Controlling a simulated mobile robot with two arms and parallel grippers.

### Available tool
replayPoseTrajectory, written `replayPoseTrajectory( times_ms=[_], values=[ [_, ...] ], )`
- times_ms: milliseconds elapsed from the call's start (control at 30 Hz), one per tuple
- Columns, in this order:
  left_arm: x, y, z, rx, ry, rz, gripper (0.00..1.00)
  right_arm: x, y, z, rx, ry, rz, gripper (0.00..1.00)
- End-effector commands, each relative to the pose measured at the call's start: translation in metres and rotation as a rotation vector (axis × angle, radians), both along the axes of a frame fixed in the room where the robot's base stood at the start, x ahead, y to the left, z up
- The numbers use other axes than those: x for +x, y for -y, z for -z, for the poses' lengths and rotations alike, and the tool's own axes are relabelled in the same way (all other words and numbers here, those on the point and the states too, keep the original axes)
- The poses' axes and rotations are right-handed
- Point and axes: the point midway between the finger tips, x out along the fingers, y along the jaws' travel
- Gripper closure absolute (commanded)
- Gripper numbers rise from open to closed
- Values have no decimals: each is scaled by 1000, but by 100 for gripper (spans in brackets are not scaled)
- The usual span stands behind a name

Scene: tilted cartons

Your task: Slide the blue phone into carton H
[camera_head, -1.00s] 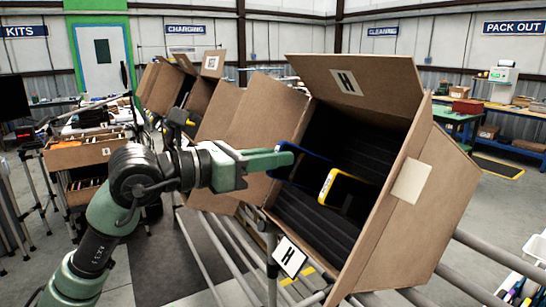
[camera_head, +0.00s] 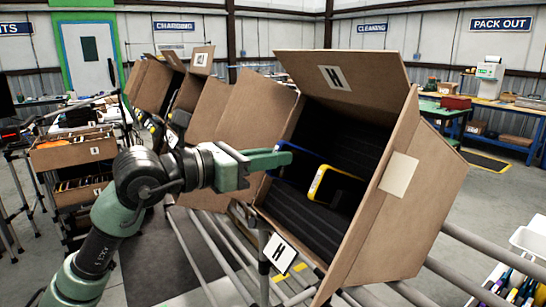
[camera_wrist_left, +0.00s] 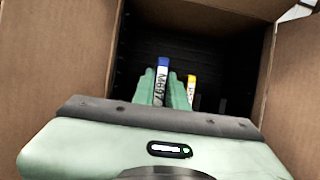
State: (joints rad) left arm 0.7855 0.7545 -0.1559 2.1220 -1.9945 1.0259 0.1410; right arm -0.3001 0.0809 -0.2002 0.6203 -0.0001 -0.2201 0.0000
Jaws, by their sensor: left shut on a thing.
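Carton H (camera_head: 385,235) is a tilted brown box with its mouth open towards me and an H label on its raised top flap. My left gripper (camera_head: 284,158) is at the carton's mouth, fingertips at the left part of the opening. It is shut on the blue phone (camera_head: 303,151), whose blue edge shows past the fingertips. In the left wrist view the blue phone (camera_wrist_left: 162,66) stands between the green fingers (camera_wrist_left: 163,90). A yellow-edged phone (camera_head: 318,183) sits inside the carton, right of the blue one, with a gap between them. My right gripper is out of view.
The carton's left side flap (camera_head: 262,118) stands beside my left gripper. Grey rails (camera_head: 215,240) run beneath the carton, with an H card (camera_head: 279,253) at its front. More tilted cartons (camera_head: 150,85) stand behind at the left. The carton's dark ribbed inside looks free below the phones.

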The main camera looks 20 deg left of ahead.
Motion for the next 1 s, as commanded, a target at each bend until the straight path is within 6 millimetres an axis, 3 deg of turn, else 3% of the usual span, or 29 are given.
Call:
replayPoseTrajectory(
  times_ms=[1000],
  values=[
    [4,4,9,0,2,0,100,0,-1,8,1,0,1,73]
  ],
)
